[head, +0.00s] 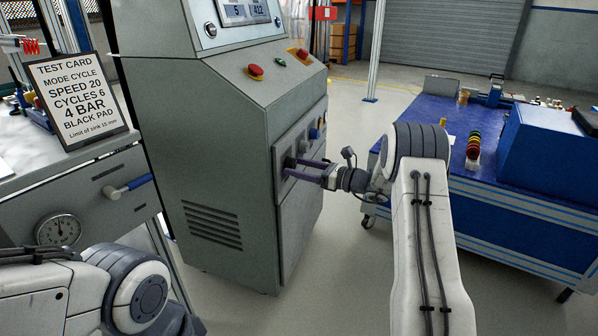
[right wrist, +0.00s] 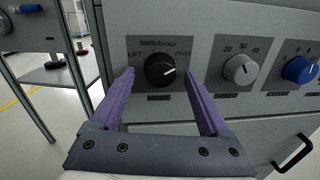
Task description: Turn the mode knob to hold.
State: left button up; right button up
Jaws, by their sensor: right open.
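The mode knob (right wrist: 160,70) is black with a white pointer line aimed to the right and slightly up. It sits on the grey panel above a "MODE" label, with small position words around it; not all are legible. My right gripper (right wrist: 159,76) is open, its purple fingers on either side of the knob, with visible gaps. In the head view the right gripper (head: 292,167) reaches the cabinet's front panel at the knob, which is mostly hidden there. My left arm shows at the lower left, but its gripper is out of view.
A grey knob (right wrist: 240,69) and a blue knob (right wrist: 298,69) lie to the right of the mode knob. The test card (head: 75,100) stands at the left. A black handle (right wrist: 293,153) is below. A blue workbench (head: 520,215) stands right of my right arm.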

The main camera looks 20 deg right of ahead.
jog(key=shift+w+a, duration=0.15)
jog(key=shift+c, duration=0.2)
grip_shut()
jog(key=shift+n, duration=0.4)
jog(key=n+b, duration=0.3)
jog(key=n, duration=0.1)
jog(key=shift+w+f, duration=0.1)
jog(key=shift+f, duration=0.05)
jog(key=shift+d+n+y+b, duration=0.15)
jog(key=shift+n+b, duration=0.3)
jog(key=shift+n, duration=0.35)
jog(key=shift+d+n+y+b, duration=0.15)
jog(key=shift+n+b, duration=0.25)
jog(key=shift+n, duration=0.4)
jog(key=shift+a, duration=0.1)
jog(key=shift+r, duration=0.2)
